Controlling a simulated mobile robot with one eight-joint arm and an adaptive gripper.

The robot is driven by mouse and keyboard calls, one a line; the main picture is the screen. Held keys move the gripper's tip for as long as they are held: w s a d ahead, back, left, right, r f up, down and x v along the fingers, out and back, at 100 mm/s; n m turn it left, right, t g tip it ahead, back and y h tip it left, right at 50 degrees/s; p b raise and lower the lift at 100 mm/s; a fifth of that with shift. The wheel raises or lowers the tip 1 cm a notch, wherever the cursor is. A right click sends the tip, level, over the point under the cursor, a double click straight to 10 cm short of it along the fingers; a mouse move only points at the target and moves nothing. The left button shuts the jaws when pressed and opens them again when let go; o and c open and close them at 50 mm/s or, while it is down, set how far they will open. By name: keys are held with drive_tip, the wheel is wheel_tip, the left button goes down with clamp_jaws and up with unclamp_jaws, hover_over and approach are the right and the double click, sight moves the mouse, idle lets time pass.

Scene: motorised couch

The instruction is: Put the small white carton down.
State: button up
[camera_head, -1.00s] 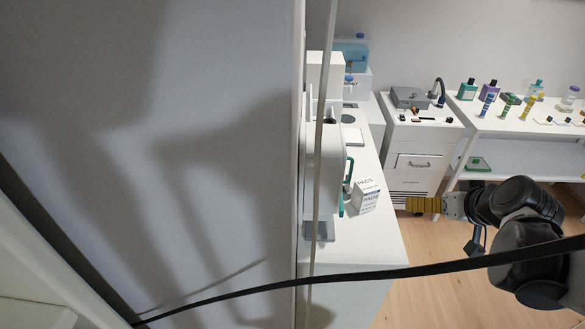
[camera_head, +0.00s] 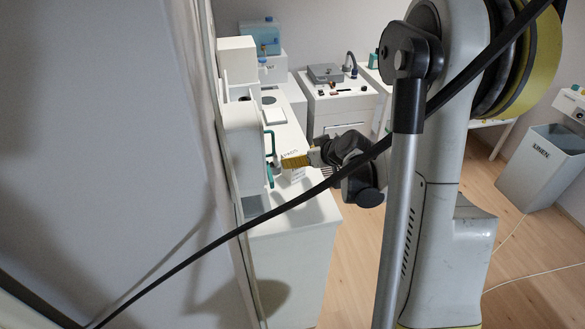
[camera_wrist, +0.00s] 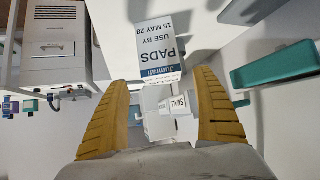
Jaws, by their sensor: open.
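My gripper (camera_wrist: 162,118) is open, its two yellow fingers spread wide. Between and beyond the fingertips in the wrist view is a small white carton (camera_wrist: 157,124) with a face marked SMALL; I cannot tell what it rests on. Directly beyond it is a white face printed PADS (camera_wrist: 161,52), upside down in this view; I cannot tell whether it belongs to the same carton. In the head view my gripper (camera_head: 284,161) is over the white counter (camera_head: 295,212), and a white carton (camera_head: 293,175) shows partly behind the fingers.
A white machine with a teal handle (camera_head: 270,150) stands close left of my gripper; a teal bar (camera_wrist: 275,68) is at right in the wrist view. A drawer cabinet (camera_head: 340,108) stands behind. A bin (camera_head: 540,170) is at far right. The counter's front is clear.

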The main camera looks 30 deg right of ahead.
sight(293, 155)
drive_tip(key=b+x, duration=0.1)
drive_tip(key=x, duration=0.3)
drive_tip(key=shift+w+a+f, duration=0.15)
drive_tip(key=shift+f, duration=0.05)
drive_tip(key=shift+r, duration=0.1)
drive_tip(key=shift+c, duration=0.7)
drive_tip(key=c, duration=1.2)
drive_tip(key=shift+c, duration=0.2)
drive_tip(key=shift+r, duration=0.1)
